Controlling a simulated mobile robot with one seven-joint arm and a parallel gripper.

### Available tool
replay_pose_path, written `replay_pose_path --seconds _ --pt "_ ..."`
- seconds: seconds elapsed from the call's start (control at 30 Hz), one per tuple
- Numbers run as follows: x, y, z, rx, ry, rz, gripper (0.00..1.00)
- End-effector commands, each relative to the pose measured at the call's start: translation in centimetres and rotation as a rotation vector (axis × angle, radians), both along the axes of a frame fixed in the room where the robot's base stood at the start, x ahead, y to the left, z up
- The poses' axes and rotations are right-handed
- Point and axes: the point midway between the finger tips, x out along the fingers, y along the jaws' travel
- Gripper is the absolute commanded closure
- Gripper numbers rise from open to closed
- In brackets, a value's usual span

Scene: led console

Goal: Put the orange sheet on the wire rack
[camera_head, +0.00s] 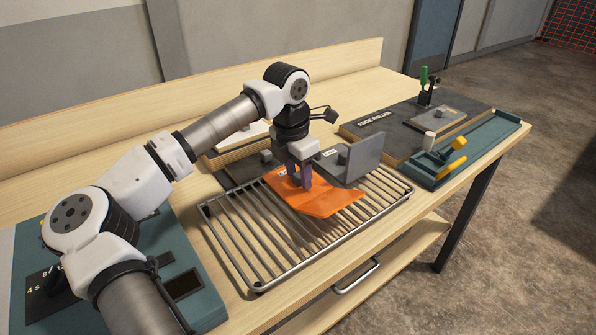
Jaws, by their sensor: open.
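The orange sheet (328,202) lies over the far middle part of the wire rack (236,239). It looks slightly bent, with its near right part reaching over the bars. Whether it rests fully on the bars or is partly raised, I cannot tell. My gripper (302,184) points down at the sheet's far left part, with its dark fingers at or just above the surface. The gripper is open.
Behind the rack stand a grey upright plate (364,159) and dark blocks. A board marked edge roller (375,119) and a teal tray with yellow-handled tool (455,163) lie at right. A teal panel (183,250) is at left. The rack's front and left bars are bare.

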Motion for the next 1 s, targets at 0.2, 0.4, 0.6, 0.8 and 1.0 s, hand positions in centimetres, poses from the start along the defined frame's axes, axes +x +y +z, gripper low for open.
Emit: replay_pose_path --seconds 0.2,0.4,0.6,0.8,1.0 --pt "-0.2 0.3 3.5 0.002 -0.004 0.0 0.57" --pt "-0.5 0.8 7.9 0.002 -0.003 0.002 0.57" --pt "-0.7 1.1 11.0 0.001 -0.001 0.002 0.57" --pt "-0.8 1.2 12.0 0.0 0.0 0.0 0.57" --pt "-0.8 1.2 12.0 0.0 0.0 0.0 0.57"
